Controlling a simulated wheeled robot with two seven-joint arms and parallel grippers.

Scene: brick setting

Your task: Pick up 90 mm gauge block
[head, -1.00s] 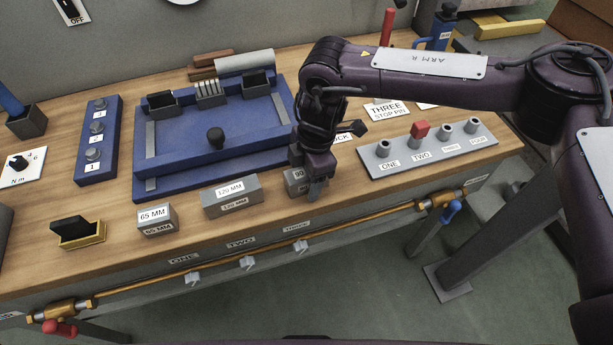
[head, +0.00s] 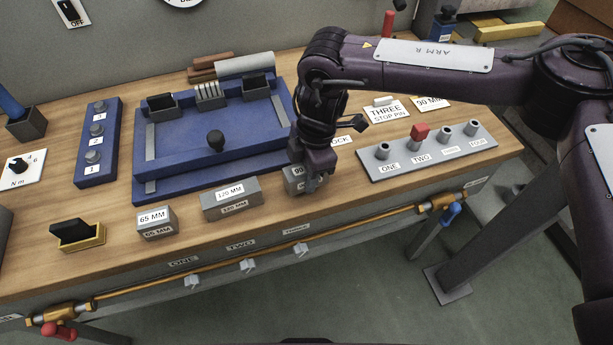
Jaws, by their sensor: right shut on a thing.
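The 90 mm gauge block (head: 292,184) is a small grey block with a white label, of which "90" shows. It sits near the front edge of the wooden bench, right of the 120 MM block. My right gripper (head: 312,187) comes down over it from above and is shut on it. The gripper hides the block's right part. I cannot tell whether the block is clear of the bench top. My left gripper is not in view.
The 120 MM block (head: 232,198) and 65 MM block (head: 157,222) stand to the left. A blue fixture (head: 180,155) with a black knob lies behind. A grey rack (head: 400,168) with numbered posts is at right. A brass pipe (head: 340,232) runs along the bench front.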

